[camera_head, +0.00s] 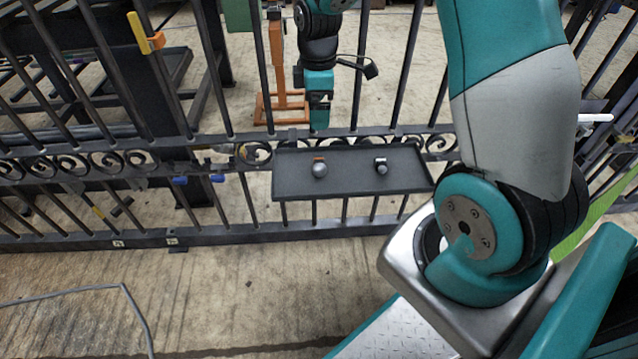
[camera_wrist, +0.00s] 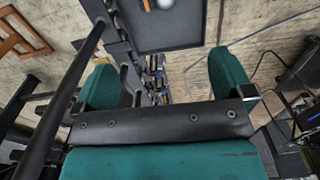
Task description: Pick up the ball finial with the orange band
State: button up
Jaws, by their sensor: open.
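The ball finial with the orange band (camera_head: 320,170) rests on the left half of a dark tray (camera_head: 345,187) fixed along the gate. Its grey ball (camera_wrist: 165,4) and orange band (camera_wrist: 147,5) show at the top edge of the wrist view, partly cut off. My gripper (camera_head: 320,118) is above and behind the tray in the head view, over the gate's scroll band. In the wrist view my gripper (camera_wrist: 163,68) has its two teal fingers wide apart with nothing between them. It is apart from the finial.
A second, smaller finial with a white band (camera_head: 381,167) sits on the tray's right half. Dark vertical gate bars (camera_head: 408,65) rise behind the tray. An orange stand (camera_head: 281,75) is beyond the gate. The concrete floor in front is mostly clear.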

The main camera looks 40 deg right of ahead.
aim_at(319, 162)
jog(key=f+b, duration=0.2)
jog(key=f, duration=0.4)
jog(key=f+b, duration=0.2)
jog(key=f, duration=0.4)
jog(key=f+b, duration=0.2)
jog(key=f, duration=0.4)
jog(key=shift+w+d, duration=0.1)
jog(key=shift+d, duration=0.15)
jog(key=c, duration=1.2)
notch_tip(319, 162, up, 20)
jog(key=p, duration=0.6)
jog(key=s+a+f+m, duration=0.2)
jog(key=a+f+m, duration=0.6)
jog(key=m, duration=0.3)
notch_tip(319, 162, up, 16)
jog(key=s+p, duration=0.2)
jog(key=p, duration=2.3)
jog(key=shift+s+f+p, duration=0.15)
jog(key=shift+p, duration=0.15)
